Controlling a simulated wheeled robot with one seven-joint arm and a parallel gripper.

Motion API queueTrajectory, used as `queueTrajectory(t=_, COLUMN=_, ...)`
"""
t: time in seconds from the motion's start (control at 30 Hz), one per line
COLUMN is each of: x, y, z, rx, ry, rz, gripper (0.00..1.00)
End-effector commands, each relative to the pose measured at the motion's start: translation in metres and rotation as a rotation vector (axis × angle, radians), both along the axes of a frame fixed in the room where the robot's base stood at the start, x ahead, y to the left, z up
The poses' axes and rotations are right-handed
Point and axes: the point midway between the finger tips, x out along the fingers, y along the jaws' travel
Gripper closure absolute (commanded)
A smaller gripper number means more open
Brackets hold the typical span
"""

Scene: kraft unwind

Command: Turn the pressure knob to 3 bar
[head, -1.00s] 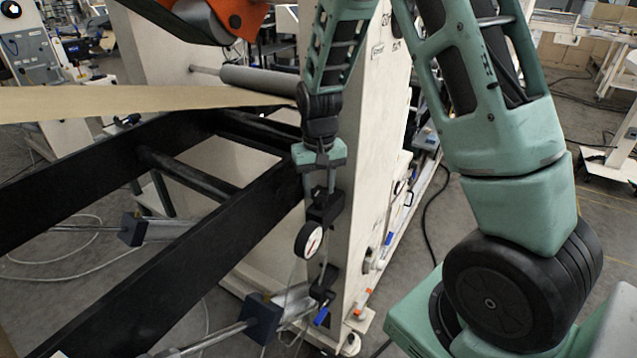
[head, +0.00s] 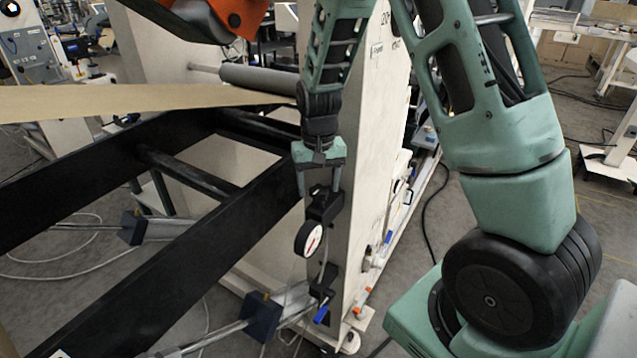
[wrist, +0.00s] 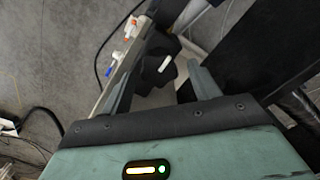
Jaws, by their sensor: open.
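The pressure knob is black with a white mark line (wrist: 165,64) and shows in the wrist view between and just beyond my fingers. My gripper (head: 318,188) points down over the black regulator body (head: 322,207) on the front of the pale machine frame. The gripper (wrist: 160,91) is open, with one finger on each side of the knob. I cannot tell whether either finger touches it. A round white gauge (head: 309,239) with a red needle hangs just below the regulator. Its scale is too small to read. In the head view the knob is mostly hidden by my gripper.
Black rails (head: 180,265) run to the left of the regulator. A brown paper web (head: 130,101) stretches above them. The pale side panel (head: 365,150) stands close on the right. Blue and orange valves (wrist: 132,28) sit lower down. Open floor lies at the right.

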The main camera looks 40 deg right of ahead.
Motion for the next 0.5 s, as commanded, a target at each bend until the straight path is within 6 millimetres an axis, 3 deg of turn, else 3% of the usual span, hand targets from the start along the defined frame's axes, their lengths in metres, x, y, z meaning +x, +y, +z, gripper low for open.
queueTrajectory(t=0.13, x=0.0, y=0.0, z=0.003, rx=0.0, ry=0.0, rz=0.001, gripper=0.39)
queueTrajectory(t=0.27, x=0.001, y=0.001, z=0.019, rx=0.001, ry=-0.004, rz=0.001, gripper=0.39)
queueTrajectory(t=0.5, x=0.001, y=0.0, z=0.072, rx=0.0, ry=-0.008, rz=0.001, gripper=0.39)
